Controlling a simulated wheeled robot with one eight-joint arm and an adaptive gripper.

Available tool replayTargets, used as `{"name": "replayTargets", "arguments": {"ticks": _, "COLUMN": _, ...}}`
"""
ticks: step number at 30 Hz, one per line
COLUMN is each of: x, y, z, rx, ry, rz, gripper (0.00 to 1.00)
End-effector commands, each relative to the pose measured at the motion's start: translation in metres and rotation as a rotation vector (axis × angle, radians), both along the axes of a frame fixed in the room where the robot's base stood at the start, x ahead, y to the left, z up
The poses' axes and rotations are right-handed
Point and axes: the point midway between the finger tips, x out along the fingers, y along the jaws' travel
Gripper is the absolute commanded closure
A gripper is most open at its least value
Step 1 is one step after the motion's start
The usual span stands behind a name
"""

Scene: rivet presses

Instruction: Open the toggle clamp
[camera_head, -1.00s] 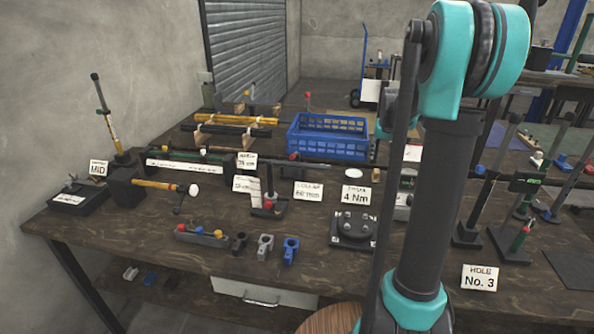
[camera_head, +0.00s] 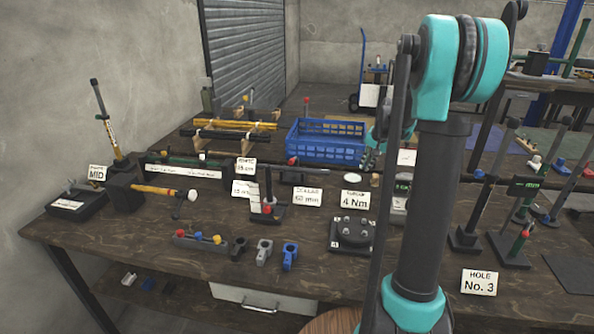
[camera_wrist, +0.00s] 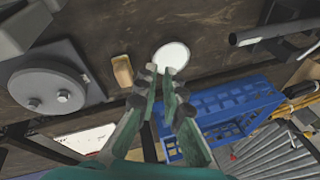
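Which fixture is the toggle clamp is not certain. A small fixture with an upright dark lever and a red tip (camera_head: 267,206) stands mid-table, behind the row of small blocks. Similar lever fixtures stand at the right, one with a green and red handle (camera_head: 519,246). My gripper shows in the wrist view (camera_wrist: 160,82), with its green fingers close together and nothing seen between them. It is above the table near a white disc (camera_wrist: 172,55) and a tan block (camera_wrist: 122,71). In the head view it is mostly behind my arm, apart from the lever fixtures.
A blue crate (camera_head: 326,152) stands at the back, also in the wrist view (camera_wrist: 225,108). A grey round-topped fixture (camera_wrist: 48,90) lies left in the wrist view. A long dark bar crosses mid-table. Label cards stand among the fixtures, including "4 Nm" (camera_head: 354,201) and "No. 3" (camera_head: 479,282).

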Motion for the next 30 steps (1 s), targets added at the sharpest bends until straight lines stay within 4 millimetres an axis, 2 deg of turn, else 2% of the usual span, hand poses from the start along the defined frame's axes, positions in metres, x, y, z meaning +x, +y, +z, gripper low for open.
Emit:
{"name": "replayTargets", "arguments": {"ticks": 3, "x": 0.009, "y": 0.039, "z": -0.018, "rx": 0.286, "ry": 0.099, "rz": -0.231, "gripper": 1.00}}
{"name": "replayTargets", "arguments": {"ticks": 6, "x": 0.015, "y": 0.071, "z": -0.024, "rx": 0.519, "ry": 0.222, "rz": -0.416, "gripper": 1.00}}
{"name": "replayTargets", "arguments": {"ticks": 13, "x": 0.020, "y": 0.131, "z": -0.019, "rx": 0.959, "ry": 0.618, "rz": -0.755, "gripper": 1.00}}
{"name": "replayTargets", "arguments": {"ticks": 16, "x": 0.019, "y": 0.146, "z": -0.011, "rx": 1.082, "ry": 0.801, "rz": -0.849, "gripper": 1.00}}
{"name": "replayTargets", "arguments": {"ticks": 21, "x": 0.016, "y": 0.159, "z": 0.000, "rx": 1.187, "ry": 1.021, "rz": -0.933, "gripper": 1.00}}
{"name": "replayTargets", "arguments": {"ticks": 26, "x": 0.015, "y": 0.164, "z": 0.003, "rx": 1.211, "ry": 1.090, "rz": -0.956, "gripper": 1.00}}
{"name": "replayTargets", "arguments": {"ticks": 30, "x": 0.016, "y": 0.179, "z": -0.001, "rx": 1.210, "ry": 1.092, "rz": -0.955, "gripper": 1.00}}
